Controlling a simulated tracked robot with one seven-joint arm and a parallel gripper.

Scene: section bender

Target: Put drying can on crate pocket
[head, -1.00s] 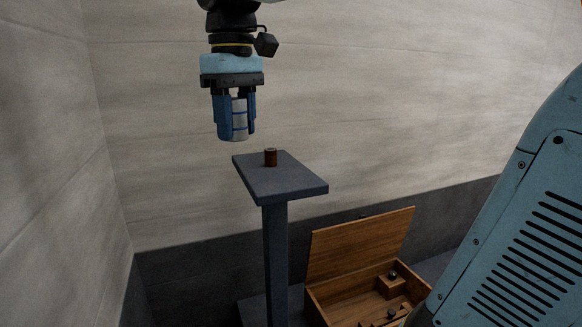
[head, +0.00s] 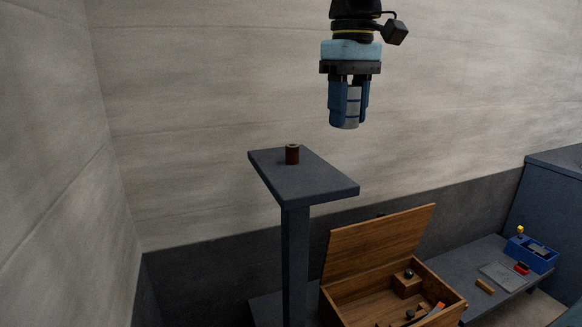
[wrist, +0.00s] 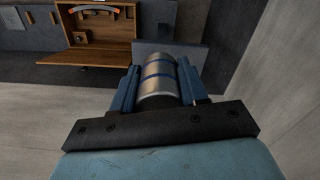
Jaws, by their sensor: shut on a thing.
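The can is a silvery cylinder with blue bands; I take it to be the drying can (head: 352,106). My gripper (head: 348,112) is shut on it and holds it upright in the air, above and to the right of a tall grey stand in the head view. The can also shows between the blue fingers in the wrist view (wrist: 159,80). An open wooden box (head: 343,296) with a raised lid stands low, right of the stand; it also shows at top left in the wrist view (wrist: 87,46). I cannot tell which thing is the crate pocket.
A low grey bench (head: 470,262) at right bears a blue tray (head: 533,257) and several small things. A wall rises behind. The air around my gripper is clear.

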